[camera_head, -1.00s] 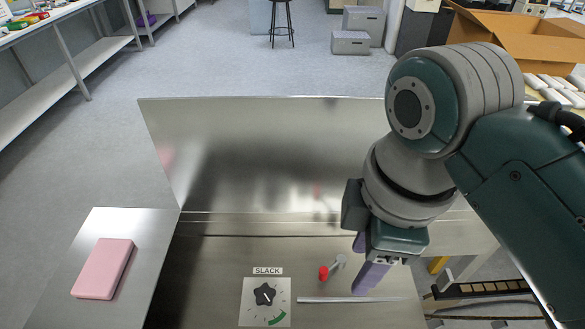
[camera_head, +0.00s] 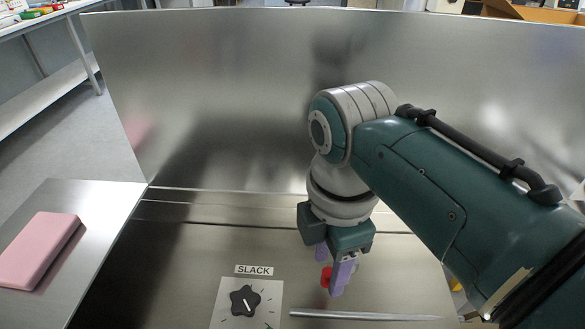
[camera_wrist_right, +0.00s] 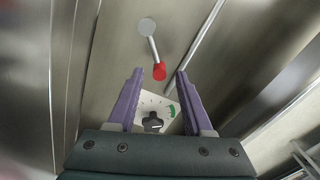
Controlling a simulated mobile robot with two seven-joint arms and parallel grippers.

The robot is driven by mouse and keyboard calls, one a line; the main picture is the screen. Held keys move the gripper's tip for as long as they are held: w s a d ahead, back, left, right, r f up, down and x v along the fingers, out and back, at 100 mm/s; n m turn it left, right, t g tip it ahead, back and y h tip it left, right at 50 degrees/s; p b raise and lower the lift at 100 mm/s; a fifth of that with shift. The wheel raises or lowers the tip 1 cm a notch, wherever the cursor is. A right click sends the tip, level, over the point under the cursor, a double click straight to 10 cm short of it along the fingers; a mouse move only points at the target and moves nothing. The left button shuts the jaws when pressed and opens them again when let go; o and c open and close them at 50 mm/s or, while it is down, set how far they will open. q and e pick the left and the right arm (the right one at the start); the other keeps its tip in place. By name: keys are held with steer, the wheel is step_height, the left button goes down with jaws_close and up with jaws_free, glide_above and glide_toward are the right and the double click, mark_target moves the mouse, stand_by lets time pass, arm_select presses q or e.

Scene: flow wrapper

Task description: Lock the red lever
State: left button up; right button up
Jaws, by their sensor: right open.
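The red lever has a red knob (camera_wrist_right: 159,71) on a short metal arm that runs to a round grey pivot (camera_wrist_right: 147,26). In the head view the red knob (camera_head: 326,277) is partly hidden behind my right gripper (camera_head: 329,272). My right gripper (camera_wrist_right: 155,85) is open and empty, with its two purple fingers pointing at the panel. In the wrist view the red knob lies between the lines of the fingers, just beyond their tips, with no contact visible. My left gripper is in neither view.
A black star dial (camera_head: 244,300) on a white plate sits left of the lever, under a SLACK label (camera_head: 254,270). A metal rod (camera_head: 365,316) lies along the near side. A pink block (camera_head: 38,250) rests on the left side plate. A tall metal panel (camera_head: 230,100) stands behind.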

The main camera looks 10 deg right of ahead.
steer(key=shift+f, duration=0.75)
jaws_close()
